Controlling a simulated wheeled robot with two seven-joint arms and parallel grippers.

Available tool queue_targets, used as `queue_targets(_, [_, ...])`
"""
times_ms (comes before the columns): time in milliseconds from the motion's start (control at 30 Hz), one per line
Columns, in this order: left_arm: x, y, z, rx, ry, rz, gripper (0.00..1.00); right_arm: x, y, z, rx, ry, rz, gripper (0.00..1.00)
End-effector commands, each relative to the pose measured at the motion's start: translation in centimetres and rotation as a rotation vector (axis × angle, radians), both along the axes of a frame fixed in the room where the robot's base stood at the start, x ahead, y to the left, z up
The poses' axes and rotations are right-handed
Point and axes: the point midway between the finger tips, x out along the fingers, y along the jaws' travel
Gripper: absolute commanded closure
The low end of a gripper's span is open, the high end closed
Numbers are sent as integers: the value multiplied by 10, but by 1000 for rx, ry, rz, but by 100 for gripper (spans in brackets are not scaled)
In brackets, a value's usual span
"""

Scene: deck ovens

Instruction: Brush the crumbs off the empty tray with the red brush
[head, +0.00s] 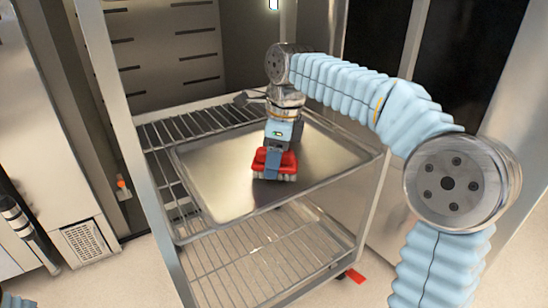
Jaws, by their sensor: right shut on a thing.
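The empty metal tray (215,193) lies on the upper wire shelf of a rack. The red brush (259,160) is over the middle of the tray, with its pale bristles pointing down. The bristles seem to touch the tray surface, but I cannot be sure. My right gripper (274,160) is shut on the red brush from above, and my right arm reaches in from the right. No crumbs can be made out on the tray at this size. My left gripper is not in view; only a bit of my left arm shows at the left edge.
The rack's metal posts (128,120) frame the tray at the left and right. A lower wire shelf (262,262) below it is bare. A slotted steel panel (165,45) stands behind. A red caster pedal (357,276) sticks out at the rack's foot.

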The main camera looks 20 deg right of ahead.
Motion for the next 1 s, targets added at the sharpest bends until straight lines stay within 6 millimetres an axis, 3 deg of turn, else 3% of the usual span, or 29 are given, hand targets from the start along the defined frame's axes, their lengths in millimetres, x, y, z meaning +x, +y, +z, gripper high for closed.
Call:
queue_targets(433, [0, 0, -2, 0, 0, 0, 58, 0, -2, -5, 0, 0, -1, 74])
queue_targets(1000, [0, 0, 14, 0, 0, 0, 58, 5, -38, -4, 1, 1, -3, 74])
